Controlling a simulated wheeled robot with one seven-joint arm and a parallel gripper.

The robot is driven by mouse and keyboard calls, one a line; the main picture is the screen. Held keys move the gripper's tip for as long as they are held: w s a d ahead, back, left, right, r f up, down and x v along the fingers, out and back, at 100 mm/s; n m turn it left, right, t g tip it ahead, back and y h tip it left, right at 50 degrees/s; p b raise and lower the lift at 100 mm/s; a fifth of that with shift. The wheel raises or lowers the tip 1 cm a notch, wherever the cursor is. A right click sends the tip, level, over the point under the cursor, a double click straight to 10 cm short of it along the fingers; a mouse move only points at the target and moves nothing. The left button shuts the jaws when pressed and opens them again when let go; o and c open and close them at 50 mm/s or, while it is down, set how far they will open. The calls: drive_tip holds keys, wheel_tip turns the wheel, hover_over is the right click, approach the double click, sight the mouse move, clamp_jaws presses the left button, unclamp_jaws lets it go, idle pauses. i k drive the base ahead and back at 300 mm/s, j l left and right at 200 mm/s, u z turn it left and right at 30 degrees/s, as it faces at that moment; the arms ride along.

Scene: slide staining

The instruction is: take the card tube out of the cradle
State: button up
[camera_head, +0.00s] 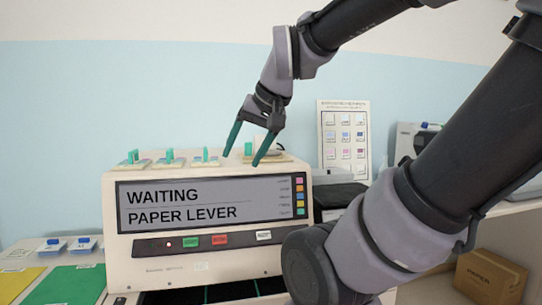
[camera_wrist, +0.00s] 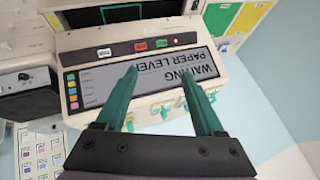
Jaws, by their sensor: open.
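I cannot make out a card tube or a cradle in either view. My gripper (camera_head: 242,160) is open and empty, its two green fingers pointing down over the top of the cream staining machine (camera_head: 150,262). In the wrist view the fingers of my gripper (camera_wrist: 158,72) stand apart in front of the machine, which appears upside down. The machine's display (camera_head: 185,205) reads "WAITING" and "PAPER LEVER". Whether the fingers touch anything on the machine's top is hard to tell.
Several green-handled parts (camera_head: 169,157) stand along the machine's top. A red button (camera_head: 220,239) and a green button (camera_head: 191,241) sit below the display. A wall chart (camera_head: 344,140) stands behind. A brown box marked "PAPER" (camera_head: 490,277) is at lower right. Green (camera_head: 70,285) and yellow mats lie left.

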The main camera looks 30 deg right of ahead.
sight(277, 151)
drive_tip(key=l+u, duration=0.15)
drive_tip(key=l, duration=0.4)
drive_tip(key=l+u, duration=0.15)
drive_tip(key=l, duration=0.4)
drive_tip(key=l+u, duration=0.2)
drive_tip(key=l, duration=0.35)
drive_tip(key=l+u, duration=0.15)
drive_tip(key=l, duration=0.4)
drive_tip(key=k+l+u, duration=0.15)
drive_tip(key=l, duration=0.35)
drive_tip(key=k+l+u, duration=0.15)
drive_tip(key=l, duration=0.4)
drive_tip(key=i, duration=0.05)
